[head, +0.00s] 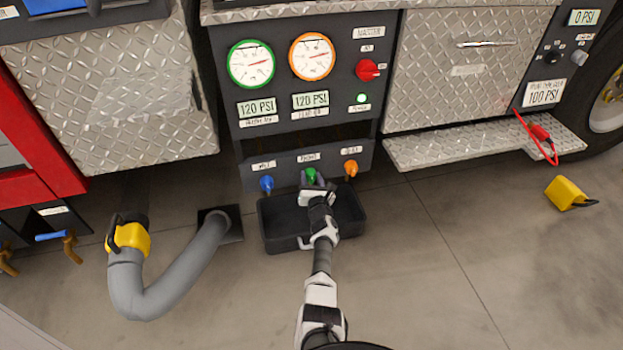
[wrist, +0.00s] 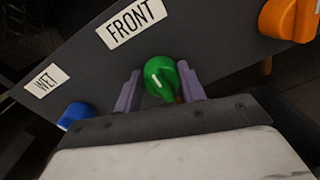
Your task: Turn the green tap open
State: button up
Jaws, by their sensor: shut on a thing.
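The green tap (head: 310,173) is the middle of three taps on the lower dark panel. In the wrist view the green tap (wrist: 161,79) sits under the label "FRONT", with a white mark on its face. My gripper (head: 314,181) reaches up to it from below. In the wrist view the two purple-grey fingers of my gripper (wrist: 160,91) stand on either side of the tap and are shut on it. The lower part of the tap is partly hidden by my gripper.
A blue tap (head: 266,184) is to the left and an orange tap (head: 350,168) to the right, both close by. A black tray (head: 272,232) lies below the panel. A grey hose (head: 165,290) with a yellow coupling (head: 133,238) is on the floor at left.

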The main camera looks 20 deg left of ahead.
jog(key=shift+r+m, duration=0.1)
jog(key=shift+m, duration=0.2)
jog(key=m+p, duration=0.1)
jog(key=m, duration=0.1)
jog(key=shift+m, duration=0.4)
jog(key=m+p, duration=0.1)
jog(key=m, duration=0.1)
jog(key=m+p, duration=0.1)
jog(key=m, duration=0.2)
jog(key=shift+w+d+g+p, duration=0.15)
jog(key=shift+g+p, duration=0.15)
jog(key=m+p, duration=0.1)
jog(key=m, duration=0.3)
jog(key=shift+w+m, duration=0.1)
jog(key=shift+m, duration=0.2)
jog(key=m, duration=0.3)
jog(key=shift+d+f+m+g+y, duration=0.1)
jog(key=shift+f+m+g+y, duration=0.1)
jog(key=shift+m+g+y, duration=0.15)
jog(key=shift+m, duration=0.35)
jog(key=o, duration=1)
jog(key=shift+f, duration=0.1)
jog(key=shift+p, duration=0.3)
